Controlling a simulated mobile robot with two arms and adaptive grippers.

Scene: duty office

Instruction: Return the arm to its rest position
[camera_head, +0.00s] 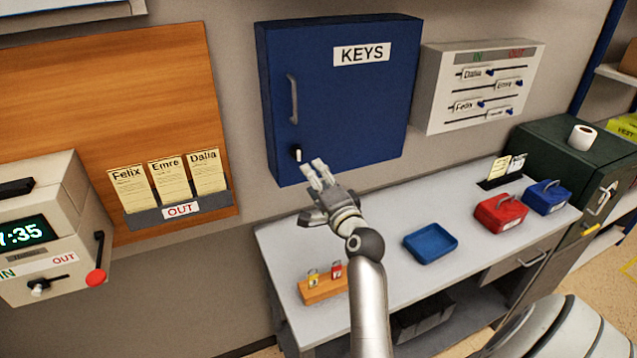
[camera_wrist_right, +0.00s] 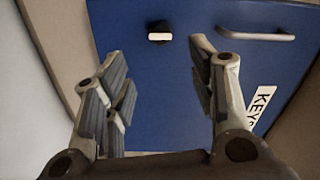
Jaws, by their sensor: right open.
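My right arm comes up from the bottom of the head view. Its gripper (camera_head: 318,172) is held in front of the lower left part of the blue key cabinet (camera_head: 345,110), above the desk. It is open and empty. The cabinet's door is shut, with a grey handle (camera_head: 292,99) and a small dark lock knob (camera_head: 297,153) below it. In the right wrist view the open fingers (camera_wrist_right: 160,75) face the blue door, with the knob (camera_wrist_right: 159,36) between and beyond them and the handle (camera_wrist_right: 257,36) to the right. My left gripper is not in view.
Below is a grey desk (camera_head: 390,215) with a wooden key stand (camera_head: 323,289), a blue tray (camera_head: 431,243), a red box (camera_head: 500,213) and a blue box (camera_head: 547,196). An in/out board (camera_head: 478,87) hangs right of the cabinet. A time clock (camera_head: 45,230) is at left.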

